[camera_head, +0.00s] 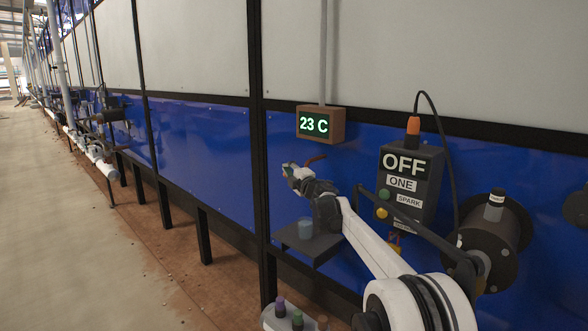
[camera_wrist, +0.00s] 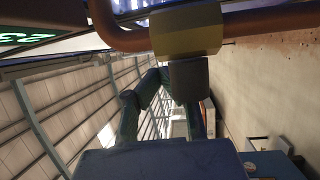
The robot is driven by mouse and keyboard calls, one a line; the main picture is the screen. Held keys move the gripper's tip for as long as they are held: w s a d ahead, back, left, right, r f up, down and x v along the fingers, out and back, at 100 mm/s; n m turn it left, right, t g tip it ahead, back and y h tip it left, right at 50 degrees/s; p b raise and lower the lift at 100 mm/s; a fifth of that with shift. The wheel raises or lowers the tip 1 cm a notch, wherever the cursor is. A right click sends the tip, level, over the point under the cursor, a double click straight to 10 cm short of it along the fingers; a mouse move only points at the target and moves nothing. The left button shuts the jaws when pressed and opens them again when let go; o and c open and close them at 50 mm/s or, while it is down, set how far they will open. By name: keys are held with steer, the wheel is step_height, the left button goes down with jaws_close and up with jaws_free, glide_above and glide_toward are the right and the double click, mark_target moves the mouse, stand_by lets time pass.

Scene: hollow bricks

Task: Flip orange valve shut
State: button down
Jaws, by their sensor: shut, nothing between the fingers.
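The gripper is shut and empty.
The 23 C display (camera_head: 321,124) hangs above the gripper. A dark control box (camera_head: 410,185) reading OFF and a black reel (camera_head: 492,243) are at right. Open floor (camera_head: 50,230) lies left.

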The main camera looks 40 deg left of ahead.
steer(key=shift+f, duration=0.15)
stand_by(0.6)
steer(key=s+d+r, duration=0.2)
steer(key=d+r, duration=0.1)
steer(key=r, duration=0.3)
steer(key=s+d+r, duration=0.2)
steer(key=s+r, duration=0.1)
steer(key=r, duration=0.2)
steer(key=shift+d+r+p, duration=0.3)
steer(key=shift+d+r, duration=0.05)
steer(key=shift+d, duration=0.05)
steer(key=shift+s, duration=0.1)
stand_by(0.3)
